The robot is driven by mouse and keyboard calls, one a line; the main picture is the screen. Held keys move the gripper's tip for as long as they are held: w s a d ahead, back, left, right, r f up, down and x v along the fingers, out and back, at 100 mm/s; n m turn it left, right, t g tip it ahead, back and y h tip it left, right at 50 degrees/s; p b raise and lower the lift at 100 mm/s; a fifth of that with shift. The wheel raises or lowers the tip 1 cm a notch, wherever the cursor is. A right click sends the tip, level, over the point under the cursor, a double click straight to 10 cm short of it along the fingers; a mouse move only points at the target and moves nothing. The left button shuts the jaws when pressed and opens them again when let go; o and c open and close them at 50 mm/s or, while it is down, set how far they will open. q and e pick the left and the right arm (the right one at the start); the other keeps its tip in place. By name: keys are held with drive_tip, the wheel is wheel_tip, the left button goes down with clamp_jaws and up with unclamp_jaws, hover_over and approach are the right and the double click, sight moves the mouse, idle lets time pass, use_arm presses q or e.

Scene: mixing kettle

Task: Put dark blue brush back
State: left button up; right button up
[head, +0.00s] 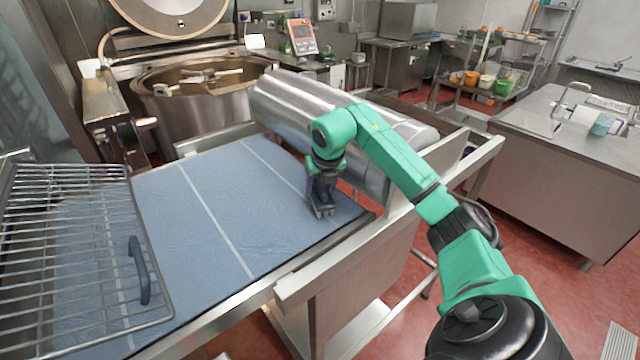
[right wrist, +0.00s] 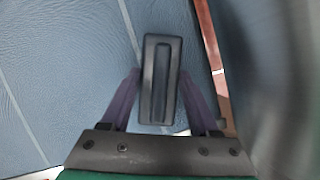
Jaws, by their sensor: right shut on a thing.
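My right gripper (head: 322,208) points down over the blue belt surface, near its right edge beside the large steel cylinder. In the right wrist view its two purple fingers (right wrist: 160,98) are shut on a dark, blue-grey rectangular piece with a long slot, which I take to be the dark blue brush (right wrist: 149,75). The brush's underside is hidden, and I cannot tell whether it touches the belt. A dark blue curved handle (head: 138,272) shows at the wire rack at the left; I cannot tell what it belongs to. My left gripper is not in view.
The blue belt (head: 225,200) with pale cross lines is mostly bare. The wire rack (head: 70,255) covers its left end. The steel cylinder (head: 290,105) and side rail (head: 435,165) stand close to my right arm. A large kettle (head: 200,115) stands behind.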

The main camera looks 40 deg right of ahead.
drive_tip(key=shift+d, duration=0.15)
drive_tip(key=o, duration=1.3)
drive_tip(key=shift+s+d, duration=0.1)
drive_tip(key=shift+s, duration=0.1)
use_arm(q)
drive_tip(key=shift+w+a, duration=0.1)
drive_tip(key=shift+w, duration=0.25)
use_arm(e)
drive_tip(key=shift+w, duration=0.1)
drive_tip(key=shift+r, duration=0.4)
use_arm(q)
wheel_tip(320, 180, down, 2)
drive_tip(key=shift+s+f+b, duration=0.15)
drive_tip(key=shift+b, duration=1.05)
use_arm(e)
drive_tip(key=v, duration=1.1)
drive_tip(key=shift+r, duration=0.2)
